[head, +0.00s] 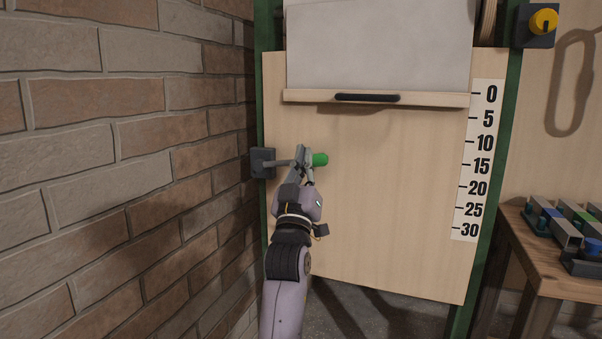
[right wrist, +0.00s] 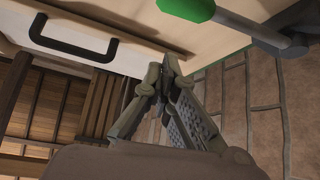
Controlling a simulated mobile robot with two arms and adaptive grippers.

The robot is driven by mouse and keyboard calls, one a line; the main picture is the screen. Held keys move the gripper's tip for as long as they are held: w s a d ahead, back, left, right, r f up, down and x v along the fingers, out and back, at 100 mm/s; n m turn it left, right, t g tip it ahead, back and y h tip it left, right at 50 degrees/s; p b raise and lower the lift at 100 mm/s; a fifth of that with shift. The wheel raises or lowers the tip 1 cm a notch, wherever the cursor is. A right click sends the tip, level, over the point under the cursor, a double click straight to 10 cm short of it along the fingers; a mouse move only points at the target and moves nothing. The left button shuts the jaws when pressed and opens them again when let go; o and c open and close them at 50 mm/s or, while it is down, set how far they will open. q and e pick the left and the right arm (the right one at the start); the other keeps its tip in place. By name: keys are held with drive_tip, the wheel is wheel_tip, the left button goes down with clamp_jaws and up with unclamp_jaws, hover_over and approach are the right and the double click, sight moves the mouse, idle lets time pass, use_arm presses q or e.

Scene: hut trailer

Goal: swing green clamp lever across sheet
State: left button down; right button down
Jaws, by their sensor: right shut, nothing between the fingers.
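The clamp lever has a green knob (head: 320,160) on a grey rod (head: 277,164). It is pivoted on a dark block (head: 263,162) at the left edge of the pale wooden sheet (head: 390,200). The lever lies about level, with its knob pointing right over the sheet. My right gripper (head: 304,151) is shut and empty at the lever, just left of the knob, and hides part of the rod. In the right wrist view the knob (right wrist: 187,7) is above the closed fingertips (right wrist: 166,68); contact is unclear. My left gripper is not in view.
A brick wall (head: 120,150) stands close on the left. A wooden bar with a black handle (head: 367,98) crosses the sheet above, under a pale grey panel (head: 380,45). A number scale (head: 478,160) is at right, beside a wooden table (head: 560,270) with several blocks.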

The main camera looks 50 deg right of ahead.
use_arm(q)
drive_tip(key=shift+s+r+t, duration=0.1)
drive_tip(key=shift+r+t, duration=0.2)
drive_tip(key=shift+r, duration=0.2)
use_arm(e)
drive_tip(key=shift+v, duration=1.9)
drive_tip(key=shift+w, duration=0.1)
